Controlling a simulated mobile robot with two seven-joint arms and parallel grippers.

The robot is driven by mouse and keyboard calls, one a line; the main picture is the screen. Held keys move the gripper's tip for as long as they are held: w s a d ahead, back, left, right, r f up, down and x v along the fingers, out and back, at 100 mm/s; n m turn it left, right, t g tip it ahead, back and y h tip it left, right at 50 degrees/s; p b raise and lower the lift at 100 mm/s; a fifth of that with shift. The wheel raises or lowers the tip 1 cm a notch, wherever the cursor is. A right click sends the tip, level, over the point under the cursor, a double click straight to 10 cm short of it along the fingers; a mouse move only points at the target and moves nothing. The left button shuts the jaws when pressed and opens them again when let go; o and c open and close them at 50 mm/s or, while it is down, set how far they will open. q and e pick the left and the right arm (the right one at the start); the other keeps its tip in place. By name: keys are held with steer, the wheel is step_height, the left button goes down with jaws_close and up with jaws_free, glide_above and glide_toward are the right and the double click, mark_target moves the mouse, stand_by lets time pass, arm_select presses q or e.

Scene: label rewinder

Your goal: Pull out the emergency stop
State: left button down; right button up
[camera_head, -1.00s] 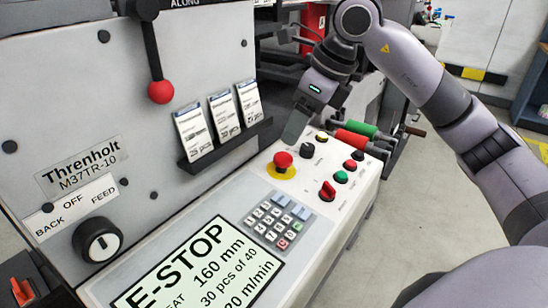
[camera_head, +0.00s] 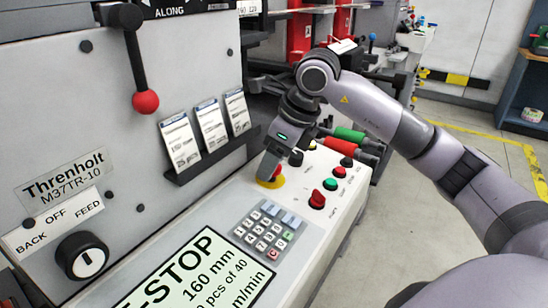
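The emergency stop (camera_head: 277,174) is a red mushroom button on a yellow disc (camera_head: 276,183), on the sloping white control panel. My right gripper (camera_head: 267,169) points down at it, and its dark fingers cover much of the red head. Only one finger outline shows, so I cannot tell whether the fingers are open, shut or touching the button. The display (camera_head: 205,275) reads "E-STOP" in part. My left gripper is not in view.
A card rack (camera_head: 210,160) and a lever with a red knob (camera_head: 145,102) are at the left. Red and green handles (camera_head: 349,134) stick out behind the panel.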

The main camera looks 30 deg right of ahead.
mark_target(285, 186)
jaws_close()
steer(key=shift+r+p, duration=0.45)
steer(key=shift+r, duration=0.25)
steer(key=shift+o, duration=1.5)
jaws_free()
steer(key=shift+s, duration=0.1)
steer(key=v, duration=0.7)
